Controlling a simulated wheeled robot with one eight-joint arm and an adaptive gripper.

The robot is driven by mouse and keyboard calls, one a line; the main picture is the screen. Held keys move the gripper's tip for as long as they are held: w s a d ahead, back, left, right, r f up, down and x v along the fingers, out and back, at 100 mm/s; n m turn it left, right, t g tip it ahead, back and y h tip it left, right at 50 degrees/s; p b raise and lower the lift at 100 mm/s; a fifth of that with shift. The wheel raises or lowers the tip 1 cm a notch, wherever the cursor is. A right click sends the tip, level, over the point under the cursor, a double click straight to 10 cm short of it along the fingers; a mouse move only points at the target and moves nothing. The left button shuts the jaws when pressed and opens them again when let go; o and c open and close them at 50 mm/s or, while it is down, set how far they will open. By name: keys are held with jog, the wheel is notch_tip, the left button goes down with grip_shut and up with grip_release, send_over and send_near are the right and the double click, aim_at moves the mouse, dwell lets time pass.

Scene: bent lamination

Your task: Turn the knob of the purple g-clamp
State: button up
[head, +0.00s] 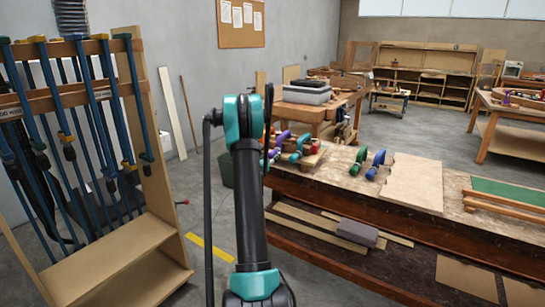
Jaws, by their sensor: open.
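I cannot make out my gripper's fingers.
A green clamp (359,160) and a blue clamp (376,164) stand on the near workbench (335,172), left of a pale board (415,182). A grey block (357,233) lies on its lower shelf. A clamp rack (150,150) stands at left, with floor between.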

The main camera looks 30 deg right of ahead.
jog(key=shift+w+d, duration=0.35)
jog(key=shift+d, duration=0.3)
jog(key=shift+c, duration=0.4)
jog(key=c, duration=1.1)
jog(key=shift+m, duration=0.4)
